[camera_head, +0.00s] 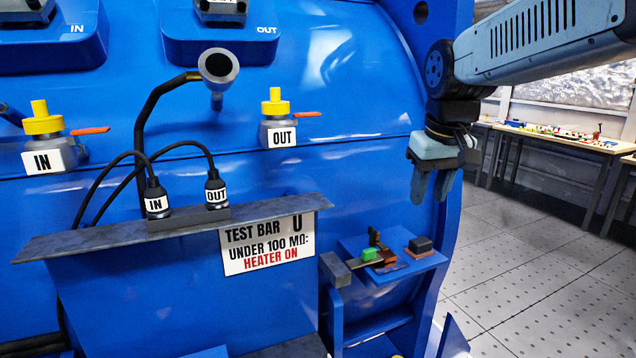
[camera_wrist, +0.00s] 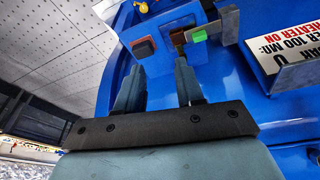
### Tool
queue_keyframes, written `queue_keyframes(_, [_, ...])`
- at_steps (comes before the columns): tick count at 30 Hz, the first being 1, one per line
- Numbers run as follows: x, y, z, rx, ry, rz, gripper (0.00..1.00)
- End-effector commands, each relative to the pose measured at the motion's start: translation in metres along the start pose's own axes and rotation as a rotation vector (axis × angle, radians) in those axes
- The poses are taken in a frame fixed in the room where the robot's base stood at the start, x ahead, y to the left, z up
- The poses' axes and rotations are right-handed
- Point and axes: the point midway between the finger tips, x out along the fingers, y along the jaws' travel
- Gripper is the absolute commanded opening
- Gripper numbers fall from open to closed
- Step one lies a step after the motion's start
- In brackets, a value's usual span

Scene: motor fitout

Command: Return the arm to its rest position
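My arm (camera_head: 540,45) reaches in from the upper right of the head view. My gripper (camera_head: 432,188) hangs from it with its fingers pointing down, in front of the right side of the blue motor housing (camera_head: 350,110). In the wrist view my gripper (camera_wrist: 160,85) has its two fingers well apart and nothing between them. It is above and to the right of a small blue shelf (camera_head: 420,265) and touches nothing that I can see.
The shelf bears a green block (camera_head: 369,254) and a dark block on a reddish base (camera_head: 420,245). A grey ledge (camera_head: 100,240) carries IN and OUT plugs with black cables. A yellow-capped OUT valve (camera_head: 276,118) is left of my gripper. Open floor (camera_head: 520,250) lies right.

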Motion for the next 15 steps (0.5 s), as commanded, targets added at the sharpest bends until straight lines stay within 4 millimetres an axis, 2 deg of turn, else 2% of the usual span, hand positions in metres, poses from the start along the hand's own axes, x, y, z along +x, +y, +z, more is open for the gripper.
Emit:
queue_keyframes(1, [-0.002, 0.003, 0.015, 0.019, 0.024, 0.005, 0.37])
queue_keyframes(9, [0.004, 0.011, 0.082, 0.118, 0.146, 0.022, 0.37])
queue_keyframes(15, [0.013, 0.014, 0.114, 0.167, 0.207, 0.027, 0.37])
